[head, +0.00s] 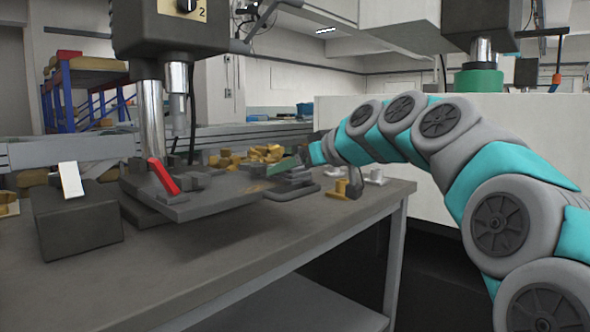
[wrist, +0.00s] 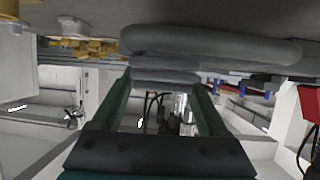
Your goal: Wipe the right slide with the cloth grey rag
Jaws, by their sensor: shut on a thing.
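My gripper (head: 287,169) reaches down from the right to the bench, at the middle of the head view. In the wrist view its green fingers (wrist: 166,80) close on grey, layered material that looks like the grey rag (wrist: 165,73). A wider flat grey slab with rounded ends (wrist: 210,44) lies just beyond it against the bench top. In the head view the grey layers (head: 292,191) sit low on the bench beneath the fingers. I cannot tell which grey piece is the right slide, nor whether the rag touches it.
A drill press column (head: 150,115) stands left on a dark plate (head: 205,203) with a red handle (head: 163,175). A dark block (head: 75,218) carries a white piece. Brass parts (head: 262,153) lie behind; more stand right. The bench (head: 270,245) is clear in front.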

